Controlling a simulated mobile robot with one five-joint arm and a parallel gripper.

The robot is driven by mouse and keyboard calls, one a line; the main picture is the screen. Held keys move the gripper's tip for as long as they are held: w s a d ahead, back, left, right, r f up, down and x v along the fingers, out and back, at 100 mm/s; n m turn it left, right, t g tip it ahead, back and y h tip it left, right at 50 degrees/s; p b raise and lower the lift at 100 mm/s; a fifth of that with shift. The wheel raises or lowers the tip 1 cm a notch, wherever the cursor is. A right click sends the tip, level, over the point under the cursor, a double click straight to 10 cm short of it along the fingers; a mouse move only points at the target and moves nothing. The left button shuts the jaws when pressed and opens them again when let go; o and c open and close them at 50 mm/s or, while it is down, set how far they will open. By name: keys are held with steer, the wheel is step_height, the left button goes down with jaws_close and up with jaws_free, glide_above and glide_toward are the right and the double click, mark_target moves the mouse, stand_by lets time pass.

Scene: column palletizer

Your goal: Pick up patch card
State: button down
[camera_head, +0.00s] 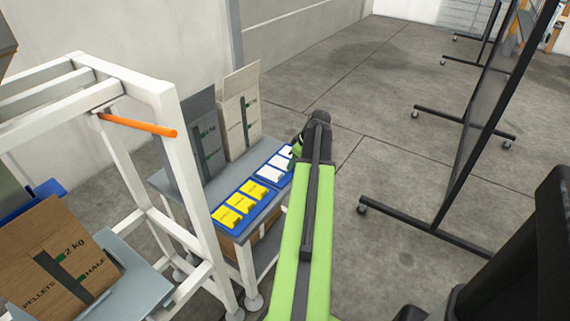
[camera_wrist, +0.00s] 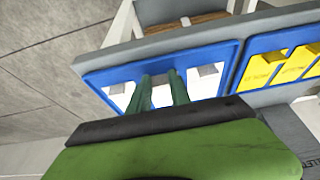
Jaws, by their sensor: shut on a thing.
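White cards (camera_head: 269,174) lie in a blue tray at the far end of a grey bench, partly behind my arm. In the wrist view, the blue tray's rim (camera_wrist: 225,72) surrounds white cards, one of them (camera_wrist: 207,72) to the right of my fingers. My gripper (camera_wrist: 160,82) reaches down into this tray, its two green fingers a little apart. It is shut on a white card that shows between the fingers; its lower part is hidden. Which item is the patch card cannot be read from print.
Yellow cards (camera_head: 241,203) lie in a second blue tray, beside the white ones. Two upright boards or sacks (camera_head: 240,115) stand behind the trays. A white frame with an orange bar (camera_head: 138,125) stands left. Open floor (camera_head: 390,150) lies right, before a wheeled screen (camera_head: 480,120).

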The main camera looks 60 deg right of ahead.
steer(key=shift+r+p, duration=0.6)
step_height(320, 180, up, 4)
steer(key=p, duration=0.4)
steer(key=s+d+r+p, duration=0.5)
steer(key=s+d, duration=0.2)
steer(key=d, duration=0.1)
steer(key=shift+s+d+r+p, duration=0.35)
steer(key=shift+s+r+p, duration=0.05)
